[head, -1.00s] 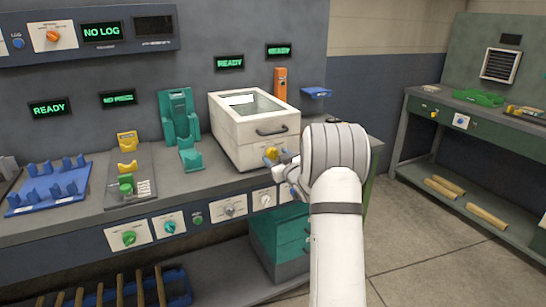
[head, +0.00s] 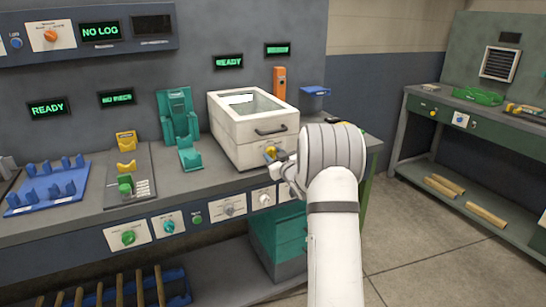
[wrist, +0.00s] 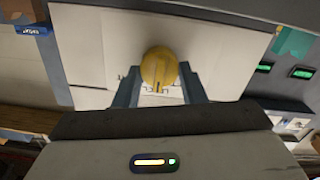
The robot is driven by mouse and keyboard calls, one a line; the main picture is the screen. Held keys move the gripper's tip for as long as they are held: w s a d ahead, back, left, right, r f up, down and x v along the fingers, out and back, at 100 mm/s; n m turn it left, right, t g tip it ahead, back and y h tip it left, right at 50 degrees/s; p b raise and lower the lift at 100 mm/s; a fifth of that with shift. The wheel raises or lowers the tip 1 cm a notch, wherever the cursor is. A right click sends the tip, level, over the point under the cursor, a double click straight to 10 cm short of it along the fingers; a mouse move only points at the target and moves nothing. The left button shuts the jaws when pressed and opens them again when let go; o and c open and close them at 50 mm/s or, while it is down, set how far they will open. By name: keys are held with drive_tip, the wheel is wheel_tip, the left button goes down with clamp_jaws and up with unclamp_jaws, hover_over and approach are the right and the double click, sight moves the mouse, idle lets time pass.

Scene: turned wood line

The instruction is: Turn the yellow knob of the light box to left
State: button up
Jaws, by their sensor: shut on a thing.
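The light box (head: 240,148) is a white box with a glass lid and a dark handle on its front, standing on the workbench. Its yellow knob (head: 270,152) is low on the front face, partly hidden by my gripper (head: 277,158) in the head view. In the wrist view the round yellow knob (wrist: 159,62) sits between the two grey fingers of my gripper (wrist: 159,78), which is shut on it. A dark mark on the knob points toward the bottom of that picture. Printed marks around the knob are too small to read.
Left of the box are a green stand (head: 178,116), a panel with a yellow cradle (head: 126,168) and a blue rack (head: 45,187). An orange post (head: 279,84) and a blue bin (head: 314,98) stand behind it. Other knobs line the bench front.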

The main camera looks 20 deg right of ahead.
drive_tip(key=shift+a, duration=0.1)
drive_tip(key=shift+f+b, duration=0.1)
drive_tip(key=shift+b, duration=0.2)
drive_tip(key=shift+n, duration=0.3)
drive_tip(key=shift+b, duration=0.5)
drive_tip(key=n+b, duration=0.3)
drive_tip(key=b, duration=0.1)
drive_tip(key=shift+f+b, duration=0.15)
drive_tip(key=shift+b, duration=0.15)
drive_tip(key=n+b, duration=0.3)
drive_tip(key=b, duration=0.2)
drive_tip(key=shift+n, duration=0.4)
drive_tip(key=shift+n+b, duration=0.8)
drive_tip(key=shift+b, duration=0.4)
drive_tip(key=shift+r+n+b, duration=0.2)
drive_tip(key=shift+n+b, duration=0.35)
drive_tip(key=shift+n, duration=0.05)
